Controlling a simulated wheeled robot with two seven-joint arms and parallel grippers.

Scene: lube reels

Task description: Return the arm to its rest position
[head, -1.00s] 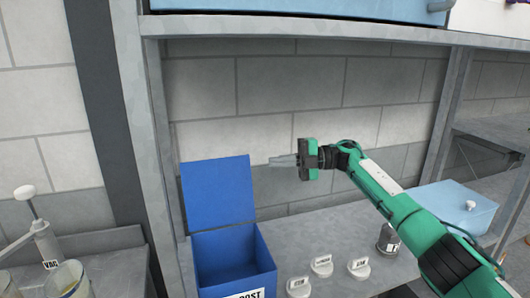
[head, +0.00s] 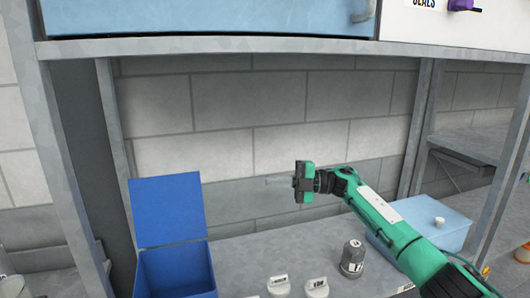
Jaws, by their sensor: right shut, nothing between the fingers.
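My right arm comes in from the lower right. Its gripper (head: 280,182) is shut and empty, pointing left in the air above the shelf, in front of the block wall. It touches nothing that I can see. My left gripper is not in view.
An open blue box (head: 176,272) with its lid raised stands at left on the grey shelf (head: 243,253). Several white-capped items, one a white knob (head: 317,288), a dark canister (head: 352,258) and a light blue lidded box (head: 440,228) are nearby. Metal posts and an upper shelf (head: 250,46) frame the bay.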

